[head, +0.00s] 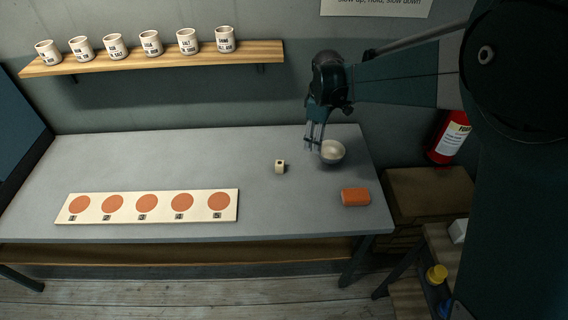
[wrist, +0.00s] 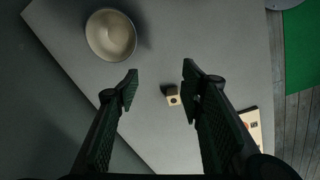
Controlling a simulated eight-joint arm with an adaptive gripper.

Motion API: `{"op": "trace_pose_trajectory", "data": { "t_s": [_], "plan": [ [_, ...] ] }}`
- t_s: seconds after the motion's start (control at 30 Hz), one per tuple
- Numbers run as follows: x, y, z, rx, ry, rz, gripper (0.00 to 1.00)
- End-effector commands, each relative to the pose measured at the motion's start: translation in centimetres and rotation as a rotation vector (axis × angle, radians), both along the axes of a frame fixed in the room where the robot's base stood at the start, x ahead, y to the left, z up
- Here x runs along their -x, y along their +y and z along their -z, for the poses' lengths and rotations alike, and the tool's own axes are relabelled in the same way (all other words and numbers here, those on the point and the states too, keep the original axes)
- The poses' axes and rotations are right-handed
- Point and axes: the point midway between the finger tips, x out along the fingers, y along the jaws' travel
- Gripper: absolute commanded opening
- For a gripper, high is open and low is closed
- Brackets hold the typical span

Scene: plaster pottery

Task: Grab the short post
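A small pale cream block with a dark spot on one face, which looks like the short post (head: 280,167), stands on the grey table right of its middle. In the wrist view the short post (wrist: 173,96) is close to the right fingertip, partly beside it in the picture. My gripper (head: 314,146) is above the table, right of the post and by the bowl.
A pale bowl (head: 333,152) stands right of the post. An orange block (head: 356,197) lies near the right front edge. A board with orange discs (head: 147,218) lies along the front left. A wall shelf (head: 160,59) holds several labelled cups. The table's left back is clear.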

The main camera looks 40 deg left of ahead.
Motion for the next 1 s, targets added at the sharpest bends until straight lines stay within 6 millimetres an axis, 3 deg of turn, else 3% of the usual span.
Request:
{"op": "trace_pose_trajectory", "data": {
  "t_s": [0.3,0.5,1.0],
  "plan": [
    [3.5,7.7,5.7,0.043,0.028,-0.185,0.39],
    [5.4,10.7,8.3,0.063,0.041,-0.267,0.39],
    [6.2,11.8,9.4,0.071,0.047,-0.300,0.39]
  ]
}}
